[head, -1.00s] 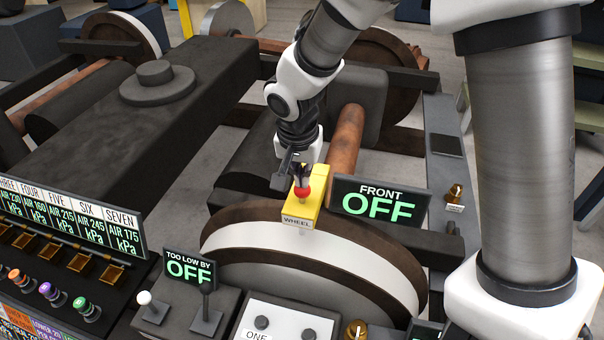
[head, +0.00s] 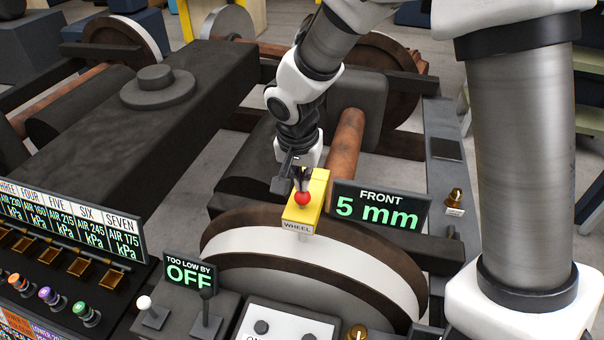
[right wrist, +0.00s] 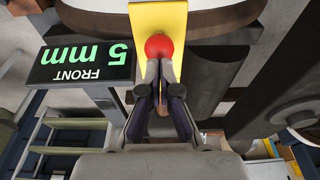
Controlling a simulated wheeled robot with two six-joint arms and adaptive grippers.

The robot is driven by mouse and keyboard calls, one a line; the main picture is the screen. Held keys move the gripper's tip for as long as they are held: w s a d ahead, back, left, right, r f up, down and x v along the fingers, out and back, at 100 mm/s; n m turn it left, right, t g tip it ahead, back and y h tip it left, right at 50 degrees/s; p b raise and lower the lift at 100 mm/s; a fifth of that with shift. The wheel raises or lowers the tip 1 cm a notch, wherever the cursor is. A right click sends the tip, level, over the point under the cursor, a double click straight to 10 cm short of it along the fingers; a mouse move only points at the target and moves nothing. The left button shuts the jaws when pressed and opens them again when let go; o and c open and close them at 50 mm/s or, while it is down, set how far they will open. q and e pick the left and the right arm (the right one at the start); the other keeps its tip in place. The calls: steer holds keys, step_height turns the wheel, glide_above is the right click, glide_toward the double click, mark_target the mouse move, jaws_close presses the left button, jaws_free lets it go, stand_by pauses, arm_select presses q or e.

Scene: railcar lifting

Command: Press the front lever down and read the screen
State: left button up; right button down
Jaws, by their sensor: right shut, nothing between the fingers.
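The front screen (head: 378,205) reads "FRONT 5 mm" in green, beside the yellow block labelled WHEEL (head: 309,208) on top of the wheel. A red knob (head: 302,198) sits on the yellow block. My right gripper (head: 302,186) is shut and empty, its fingertips right at the red knob. In the right wrist view the closed fingers (right wrist: 160,68) meet the red knob (right wrist: 159,46), and the same screen (right wrist: 85,62) appears upside down. Whether the fingertips press on the knob I cannot tell for sure. My left gripper is not in view.
A second screen (head: 190,271) reads "TOO LOW BY OFF". Near it stand a white-knobbed lever (head: 146,310) and a dark lever (head: 207,312). A panel of air readings (head: 70,222) lies at the left. The large wheel (head: 300,250) fills the middle foreground.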

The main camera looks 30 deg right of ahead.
steer(key=shift+r+p, duration=2.25)
steer(key=shift+r, duration=0.95)
steer(key=shift+f, duration=0.1)
